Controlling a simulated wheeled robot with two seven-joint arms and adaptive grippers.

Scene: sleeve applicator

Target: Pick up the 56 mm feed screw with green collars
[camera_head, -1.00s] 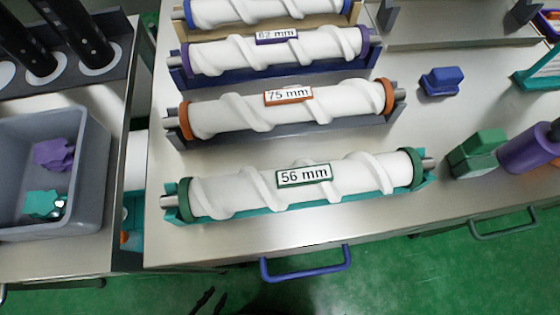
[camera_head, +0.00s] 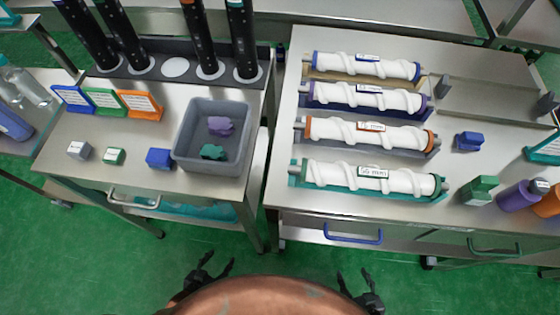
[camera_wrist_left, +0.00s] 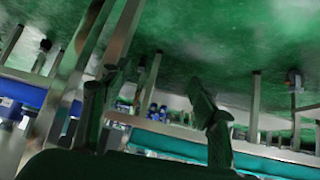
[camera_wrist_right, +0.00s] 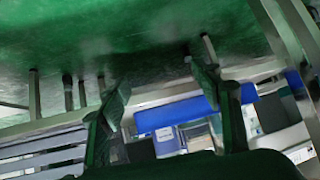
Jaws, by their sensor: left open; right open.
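The 56 mm feed screw (camera_head: 340,176) is white with green collars and a white label. It lies across a teal cradle (camera_head: 340,189), at the front of the row on the right table. My left gripper (camera_head: 216,266) is open and empty, low over the green floor in front of the tables. It also shows in the left wrist view (camera_wrist_left: 155,100). My right gripper (camera_head: 358,279) is open and empty, below and in front of the right table's front edge. It also shows in the right wrist view (camera_wrist_right: 165,105). Both are well apart from the screw.
Behind it lie the 75 mm screw with orange collars (camera_head: 345,135), a purple-collared screw (camera_head: 360,99) and a blue-collared one (camera_head: 370,66). A blue drawer handle (camera_head: 353,237) juts from the right table. A grey bin (camera_head: 183,142) stands on the left table. Green and blue blocks sit right of the screws.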

